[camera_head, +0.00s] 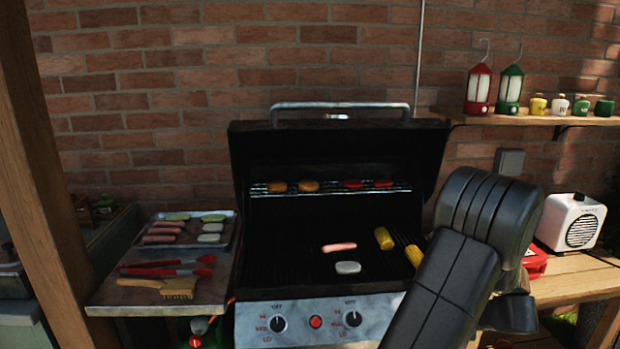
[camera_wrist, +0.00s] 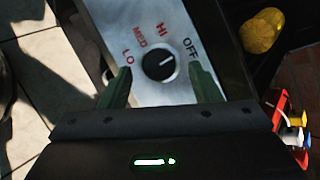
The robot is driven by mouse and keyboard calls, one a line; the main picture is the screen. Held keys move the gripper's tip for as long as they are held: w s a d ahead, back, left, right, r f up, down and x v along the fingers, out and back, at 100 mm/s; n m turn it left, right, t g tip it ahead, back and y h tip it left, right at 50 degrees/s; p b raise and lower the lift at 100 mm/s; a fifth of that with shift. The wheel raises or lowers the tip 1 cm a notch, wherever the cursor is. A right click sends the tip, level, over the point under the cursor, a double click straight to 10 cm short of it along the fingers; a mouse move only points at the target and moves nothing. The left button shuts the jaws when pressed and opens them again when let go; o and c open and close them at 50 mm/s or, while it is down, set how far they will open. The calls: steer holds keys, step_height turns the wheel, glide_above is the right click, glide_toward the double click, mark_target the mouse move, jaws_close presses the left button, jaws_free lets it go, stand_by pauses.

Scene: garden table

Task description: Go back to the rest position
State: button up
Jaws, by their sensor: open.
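My gripper (camera_wrist: 165,90) shows in the wrist view with its two green fingers apart and nothing between them. It faces a black grill knob (camera_wrist: 159,65) on the silver control panel, and the knob lies between the fingers in the picture. I cannot tell how far the fingertips are from the panel. The knob's white mark points up and right, between HI and OFF. In the head view, my arm crosses the lower right in front of the grill (camera_head: 325,200), and my gripper is not visible there.
A side shelf at left holds a food tray (camera_head: 230,240), red tongs (camera_head: 165,272) and a brush (camera_head: 180,288). A white radio (camera_head: 570,222) stands on the right-hand table.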

steer(key=shift+x, duration=1.25)
steer(key=shift+r, duration=0.1)
steer(key=shift+s, duration=0.1)
